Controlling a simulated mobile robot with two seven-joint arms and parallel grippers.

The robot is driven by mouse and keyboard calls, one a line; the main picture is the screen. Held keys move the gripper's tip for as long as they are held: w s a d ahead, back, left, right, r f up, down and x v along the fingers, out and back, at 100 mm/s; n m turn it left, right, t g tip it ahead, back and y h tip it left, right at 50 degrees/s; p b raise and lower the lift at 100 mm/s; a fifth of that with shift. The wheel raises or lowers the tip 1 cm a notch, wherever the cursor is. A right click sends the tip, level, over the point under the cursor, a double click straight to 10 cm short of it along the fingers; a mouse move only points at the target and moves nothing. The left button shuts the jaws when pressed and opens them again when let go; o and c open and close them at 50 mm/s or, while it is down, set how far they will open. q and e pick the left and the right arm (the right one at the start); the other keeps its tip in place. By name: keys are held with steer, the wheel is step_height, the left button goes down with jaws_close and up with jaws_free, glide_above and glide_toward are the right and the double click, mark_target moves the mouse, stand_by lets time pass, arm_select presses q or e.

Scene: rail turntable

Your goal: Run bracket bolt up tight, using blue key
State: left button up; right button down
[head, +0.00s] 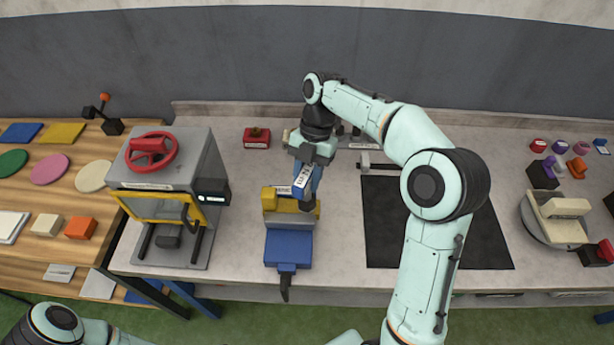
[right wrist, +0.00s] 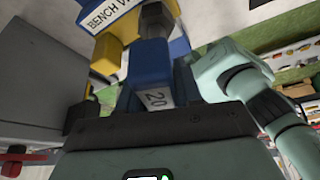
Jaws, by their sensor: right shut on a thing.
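My right gripper (head: 311,158) is shut on the blue key (head: 303,182), which has a white label and points down over the bench vise (head: 288,248). In the right wrist view the key (right wrist: 151,72) shows a "20" label and rises from the dark jaws. A grey six-sided piece (right wrist: 157,20) sits at its far end, close to the yellow vise part; I cannot tell whether it is the key's socket or a bolt head. The bracket bolt is not clearly seen in the head view, where the gripper and key cover that area. My left gripper is out of view.
A grey press with a red handwheel (head: 152,152) stands left of the vise. A black mat (head: 380,225) lies to its right, partly under my right arm. A small red block (head: 256,138) sits behind. Bare worktop (head: 235,240) lies between press and vise.

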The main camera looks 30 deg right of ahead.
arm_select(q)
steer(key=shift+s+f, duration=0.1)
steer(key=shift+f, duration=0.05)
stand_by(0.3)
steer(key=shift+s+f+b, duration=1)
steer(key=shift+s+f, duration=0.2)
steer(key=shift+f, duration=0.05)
arm_select(e)
steer(key=shift+m+t+y, duration=0.2)
steer(key=shift+m+t, duration=0.25)
steer(key=shift+m, duration=0.85)
steer(key=shift+m+t+y, duration=0.2)
steer(key=shift+m+t, duration=0.25)
steer(key=shift+m, duration=0.85)
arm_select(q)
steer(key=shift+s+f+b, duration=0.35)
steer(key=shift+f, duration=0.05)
arm_select(e)
steer(key=shift+s+m+t, duration=0.1)
steer(key=shift+m+t, duration=0.2)
steer(key=shift+m, duration=0.4)
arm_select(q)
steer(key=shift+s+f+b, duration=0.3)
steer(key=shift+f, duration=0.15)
arm_select(e)
steer(key=shift+m+t, duration=0.3)
steer(key=shift+m, duration=0.4)
